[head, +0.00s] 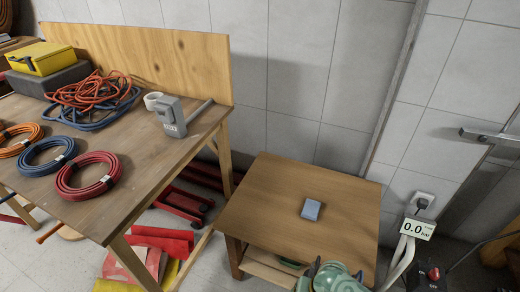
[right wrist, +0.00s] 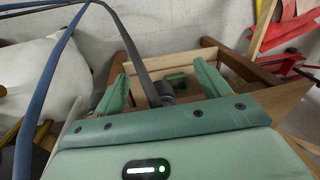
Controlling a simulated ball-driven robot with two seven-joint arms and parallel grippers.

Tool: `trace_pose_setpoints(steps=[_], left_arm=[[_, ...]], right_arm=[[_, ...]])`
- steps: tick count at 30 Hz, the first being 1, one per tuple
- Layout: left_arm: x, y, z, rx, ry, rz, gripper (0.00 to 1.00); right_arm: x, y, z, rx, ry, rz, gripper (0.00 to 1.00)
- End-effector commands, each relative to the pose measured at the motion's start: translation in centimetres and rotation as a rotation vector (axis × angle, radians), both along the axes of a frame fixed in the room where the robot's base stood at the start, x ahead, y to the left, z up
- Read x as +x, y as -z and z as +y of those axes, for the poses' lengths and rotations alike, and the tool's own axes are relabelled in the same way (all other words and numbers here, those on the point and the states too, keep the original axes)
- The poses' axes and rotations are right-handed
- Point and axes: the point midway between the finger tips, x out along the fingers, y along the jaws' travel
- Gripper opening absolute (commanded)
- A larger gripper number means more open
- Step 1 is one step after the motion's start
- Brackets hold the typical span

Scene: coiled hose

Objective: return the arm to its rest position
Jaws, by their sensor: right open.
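My right gripper shows in the right wrist view (right wrist: 163,78) with its two green fingers spread apart. I see nothing clamped between the fingers. A grey hose or strap (right wrist: 139,60) runs down behind the gap to a dark round end, and its distance from the fingers is hard to tell. In the head view a green part of my right arm (head: 338,279) shows at the bottom edge, in front of the small wooden table (head: 262,200). My left arm and gripper are not in view.
A small blue-grey box (head: 311,209) lies on the small table. The workbench (head: 110,212) at left holds a red coil (head: 70,187), a blue coil (head: 30,165), an orange coil and tangled cords. A blue hose (right wrist: 38,100) crosses the right wrist view.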

Motion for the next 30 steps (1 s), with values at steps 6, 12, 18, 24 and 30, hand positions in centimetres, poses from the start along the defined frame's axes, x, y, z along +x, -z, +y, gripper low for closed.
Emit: trace_pose_setpoints(steps=[6,12,18,24,30], left_arm=[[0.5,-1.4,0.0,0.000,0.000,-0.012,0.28],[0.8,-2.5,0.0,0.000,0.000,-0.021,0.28],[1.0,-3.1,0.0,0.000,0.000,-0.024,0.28],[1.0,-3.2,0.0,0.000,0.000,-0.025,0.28],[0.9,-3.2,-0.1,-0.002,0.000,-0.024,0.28]], right_arm=[[-10.2,7.2,-4.3,-0.048,-0.123,-0.029,0.75],[-26.3,12.0,-8.7,-0.134,-0.347,-0.006,0.75],[-38.4,12.5,-10.7,-0.168,-0.534,0.037,0.75],[-42.3,12.3,-11.0,-0.172,-0.602,0.051,0.80],[-42.3,12.3,-11.0,-0.173,-0.605,0.050,0.80]])
